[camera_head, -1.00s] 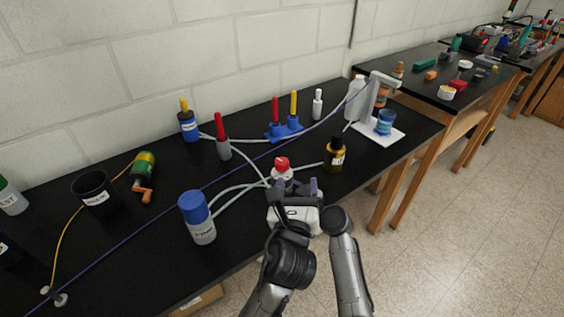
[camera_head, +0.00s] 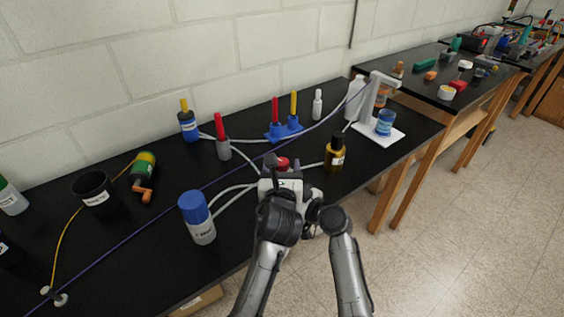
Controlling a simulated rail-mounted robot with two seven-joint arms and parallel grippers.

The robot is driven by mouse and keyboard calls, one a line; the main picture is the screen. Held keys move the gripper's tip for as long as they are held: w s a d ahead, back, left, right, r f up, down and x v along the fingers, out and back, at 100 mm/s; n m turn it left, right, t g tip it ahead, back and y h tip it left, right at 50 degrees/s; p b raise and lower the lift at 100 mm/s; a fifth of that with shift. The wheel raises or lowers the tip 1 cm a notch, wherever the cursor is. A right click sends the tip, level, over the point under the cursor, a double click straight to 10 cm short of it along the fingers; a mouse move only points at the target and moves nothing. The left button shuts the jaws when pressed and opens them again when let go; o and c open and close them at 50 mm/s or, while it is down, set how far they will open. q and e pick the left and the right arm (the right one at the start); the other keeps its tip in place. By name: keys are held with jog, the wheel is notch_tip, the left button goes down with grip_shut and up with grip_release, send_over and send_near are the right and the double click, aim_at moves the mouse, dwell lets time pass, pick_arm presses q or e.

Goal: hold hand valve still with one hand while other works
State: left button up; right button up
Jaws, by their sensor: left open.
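The hand valve (camera_head: 283,163) has a red knob, and its body is mostly hidden behind my left gripper. White tubes run up to it from both sides. My left gripper (camera_head: 281,160) is open, with one finger on each side of the red knob. I cannot tell whether the fingers touch it. My right arm comes up on the right, close beside the left wrist. Its gripper is hidden behind the left arm.
A blue-capped bottle (camera_head: 198,218) stands left of the grippers, and a brown bottle (camera_head: 335,152) stands close on the right. A purple cable (camera_head: 130,232) crosses the black table.

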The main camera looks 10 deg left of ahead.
pick_arm(q)
jog(key=shift+w+a, duration=0.1)
jog(key=shift+w, duration=0.9)
jog(key=c, duration=0.9)
jog(key=shift+c, duration=0.2)
jog(key=shift+m+h, duration=0.8)
jog(key=shift+h, duration=0.4)
jog(key=o, duration=0.9)
jog(key=shift+o, duration=0.2)
jog(key=shift+s, duration=0.15)
jog(key=s, duration=1.1)
jog(key=shift+s+a, duration=0.2)
jog(key=shift+s, duration=0.2)
